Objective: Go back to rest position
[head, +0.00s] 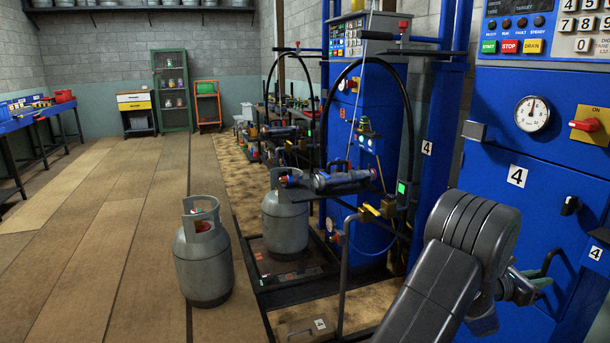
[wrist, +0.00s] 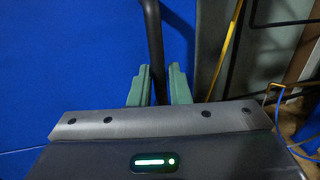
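My gripper (wrist: 159,88) shows in the wrist view with its two green fingers apart. A dark bar (wrist: 152,35) runs down between them, close to both. I cannot tell whether the fingers press on it or stand just clear. In the head view my gripper (head: 526,287) is at the lower right, in front of the blue cabinet (head: 520,215) marked 4, partly hidden by my arm. A curved black handle (head: 549,258) on the cabinet is beside the fingers.
A grey gas cylinder (head: 203,265) stands on the wooden floor, and another (head: 285,225) stands on the scale at the blue column (head: 357,130). A black hose (head: 400,90) arches there. The floor (head: 90,250) to the left is clear.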

